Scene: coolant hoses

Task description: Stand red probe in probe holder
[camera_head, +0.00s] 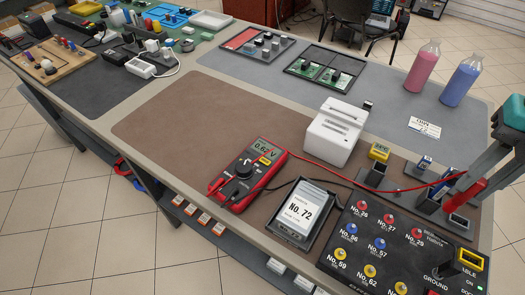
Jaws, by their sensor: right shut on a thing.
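The red probe (462,197) is at the right side, tilted, with its lower end close to a small dark open-topped holder (457,225). I cannot tell whether its tip is inside the holder or just above it. My right gripper (474,181) comes in from the upper right and is shut on the red probe. A red lead (340,189) runs from the red multimeter (248,173), which reads about 0.62 V, toward the probe. Another dark holder (430,201) stands just left of it. I cannot tell which one is the probe holder. My left gripper is not in view.
A black terminal board (385,243) with red, blue and yellow posts lies in front of the holders. A tray with a No. 72 card (301,212), a white block device (335,132) and a yellow-topped block (379,152) stand nearby. The brown mat (190,125) is largely clear.

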